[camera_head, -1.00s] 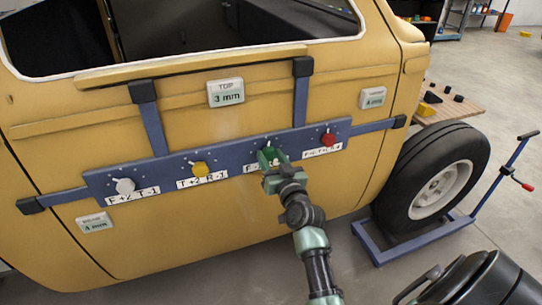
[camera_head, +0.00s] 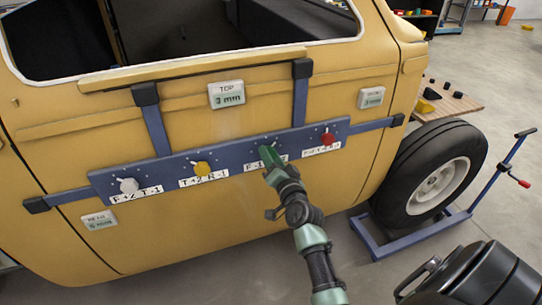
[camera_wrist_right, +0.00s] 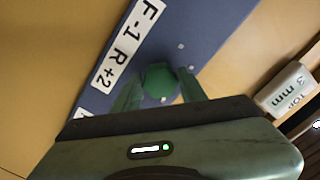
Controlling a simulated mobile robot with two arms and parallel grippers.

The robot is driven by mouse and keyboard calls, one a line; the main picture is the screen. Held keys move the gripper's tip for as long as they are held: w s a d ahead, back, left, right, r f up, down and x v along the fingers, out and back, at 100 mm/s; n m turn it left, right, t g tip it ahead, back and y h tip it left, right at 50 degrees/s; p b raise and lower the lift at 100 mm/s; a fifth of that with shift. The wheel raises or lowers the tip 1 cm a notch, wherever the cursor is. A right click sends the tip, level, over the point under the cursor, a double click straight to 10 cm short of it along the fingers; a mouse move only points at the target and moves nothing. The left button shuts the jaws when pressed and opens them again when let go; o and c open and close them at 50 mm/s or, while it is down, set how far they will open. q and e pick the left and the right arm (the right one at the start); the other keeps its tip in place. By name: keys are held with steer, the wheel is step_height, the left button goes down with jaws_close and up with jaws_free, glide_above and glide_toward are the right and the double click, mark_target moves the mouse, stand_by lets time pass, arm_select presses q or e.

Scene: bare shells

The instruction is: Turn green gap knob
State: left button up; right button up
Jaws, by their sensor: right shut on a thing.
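The green knob (camera_wrist_right: 160,79) sits on the blue bar (camera_wrist_right: 215,30) fixed across the yellow door, beside a label reading F-1 R+2 (camera_wrist_right: 128,45). My right gripper (camera_wrist_right: 160,92) is shut on it, one finger on each side. In the head view my right gripper (camera_head: 269,156) reaches the bar from below, turned on edge, and mostly hides the knob. A white knob (camera_head: 129,186), a yellow knob (camera_head: 202,168) and a red knob (camera_head: 328,139) share the bar. The TOP display (camera_head: 226,94) reads 3 mm. My left gripper is not in view.
A right-hand display (camera_head: 371,97) seems to read 3 mm; the lower left display (camera_head: 99,219) is hard to read. A wheel (camera_head: 432,174) on a blue stand (camera_head: 412,236) is right of the door. A wooden table (camera_head: 455,106) stands behind.

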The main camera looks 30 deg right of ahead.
steer(key=shift+f, duration=0.1)
stand_by(0.3)
steer(key=o, duration=1.4)
steer(key=shift+c, duration=0.2)
steer(key=b+v, duration=0.1)
steer(key=v, duration=0.6)
steer(key=shift+s, duration=0.4)
steer(key=shift+a, duration=0.1)
